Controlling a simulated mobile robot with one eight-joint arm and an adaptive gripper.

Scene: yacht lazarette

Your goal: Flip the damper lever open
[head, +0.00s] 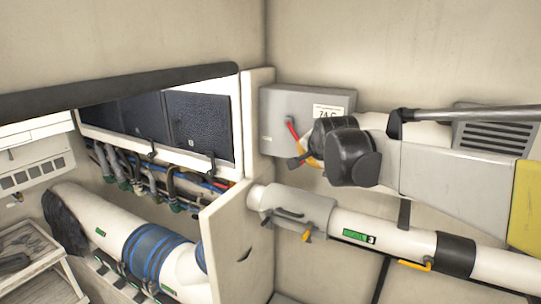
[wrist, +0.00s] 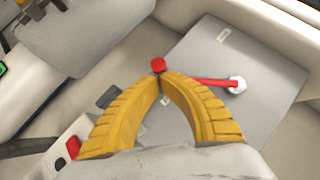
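The damper lever (wrist: 212,82) is a red rod on a grey box (wrist: 275,85). Its pale round pivot (wrist: 237,83) shows right of my gripper in the wrist view. The rod runs left behind the right finger. A red knob (wrist: 158,64) shows just beyond my fingertips, in line with the rod's end. My gripper (wrist: 160,76) has two curved yellow fingers, with the tips brought together at the knob. Whether they touch it, I cannot tell. In the head view, part of the red lever (head: 292,129) shows on the box beside my gripper, which my dark wrist largely hides.
A white label (head: 328,111) reading about 74 C is on the box. A pale pipe with a grey clamp (head: 300,212) and yellow handles runs below my arm. A low partition (head: 232,230), hoses and a wrapped duct (head: 150,250) lie to the left. A vent grille (head: 495,130) is at right.

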